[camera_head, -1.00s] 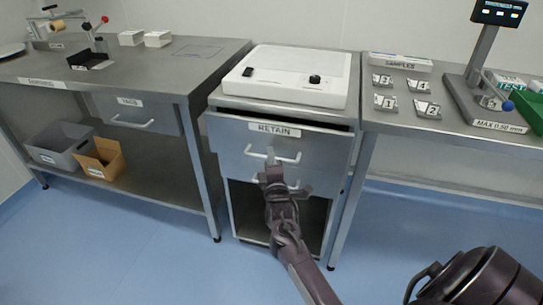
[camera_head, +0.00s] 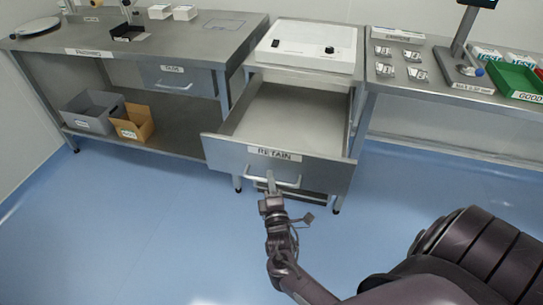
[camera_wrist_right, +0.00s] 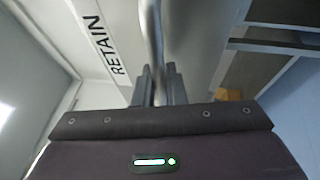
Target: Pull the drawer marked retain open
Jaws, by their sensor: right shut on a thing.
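The drawer marked RETAIN (camera_head: 222,152) stands well open below a white-topped unit, and its empty-looking inside shows in the head view. Its bar handle (camera_head: 289,183) runs across the front under the label. My right gripper (camera_head: 270,182) is shut on the handle near its middle. In the right wrist view the handle bar (camera_wrist_right: 152,40) passes between the two fingers (camera_wrist_right: 160,85), with the RETAIN label (camera_wrist_right: 106,45) to the left. My left gripper does not show.
A white light-box-like unit (camera_head: 290,55) sits above the drawer. A bench with a closed drawer (camera_head: 178,80), a grey bin (camera_head: 90,120) and a cardboard box (camera_head: 140,130) is at left. A bench with a green tray (camera_head: 512,76) is at right. The blue floor (camera_head: 130,230) in front is clear.

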